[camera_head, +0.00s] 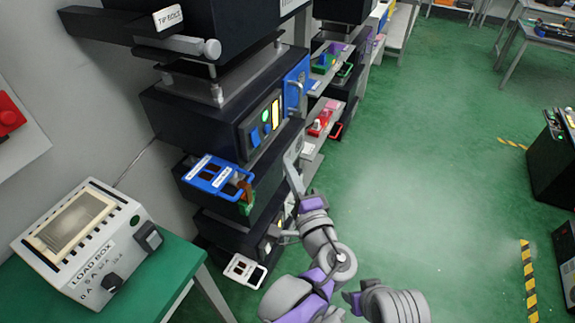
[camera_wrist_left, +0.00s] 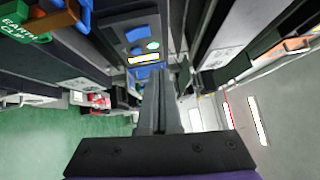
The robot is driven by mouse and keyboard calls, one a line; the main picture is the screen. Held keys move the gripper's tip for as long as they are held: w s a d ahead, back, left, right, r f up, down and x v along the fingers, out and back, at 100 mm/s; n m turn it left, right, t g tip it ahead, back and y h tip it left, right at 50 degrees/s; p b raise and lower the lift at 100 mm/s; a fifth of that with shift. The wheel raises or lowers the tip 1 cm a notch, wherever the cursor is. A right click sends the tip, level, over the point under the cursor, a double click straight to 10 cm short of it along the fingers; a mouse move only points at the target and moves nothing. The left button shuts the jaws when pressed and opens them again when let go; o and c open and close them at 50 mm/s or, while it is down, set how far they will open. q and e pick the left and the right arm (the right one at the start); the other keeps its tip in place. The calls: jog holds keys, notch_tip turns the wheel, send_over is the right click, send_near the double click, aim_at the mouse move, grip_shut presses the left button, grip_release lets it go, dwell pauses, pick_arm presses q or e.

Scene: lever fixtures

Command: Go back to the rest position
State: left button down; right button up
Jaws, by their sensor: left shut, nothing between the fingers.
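My left gripper (camera_head: 292,158) is shut and empty. It is raised beside the front of the black cabinet stack (camera_head: 190,115), just right of its button panel (camera_head: 262,125). In the left wrist view the closed fingers (camera_wrist_left: 157,85) point toward the cabinet fronts, with nothing between them. I cannot tell from these views whether the fingers touch the cabinet.
A blue bracket (camera_head: 212,178) and a green clamp (camera_head: 246,207) are below the button panel. A metal lever (camera_head: 190,46) sticks out above. A load box (camera_head: 85,240) stands on a green table (camera_head: 165,272) at the left.

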dwell(0.3)
pick_arm(q)
jog(key=s+a+f+n+g+y+p, duration=0.1)
jog(key=s+a+f+n+g, duration=0.3)
jog(key=a, duration=0.6)
jog(key=s+a+f+n+g+p, duration=0.2)
jog(key=a+f+n+g, duration=0.25)
jog(key=a, duration=0.55)
jog(key=s+a+f+n+g+h+p, duration=0.1)
jog(key=s+f+n+g+h, duration=0.3)
jog(key=s, duration=0.9)
jog(key=n+h+p, duration=0.1)
jog(key=n+h, duration=0.1)
jog(key=n, duration=0.1)
jog(key=shift+s+a+f+p, duration=0.15)
jog(key=shift+s+p, duration=0.05)
jog(key=shift+p, duration=0.1)
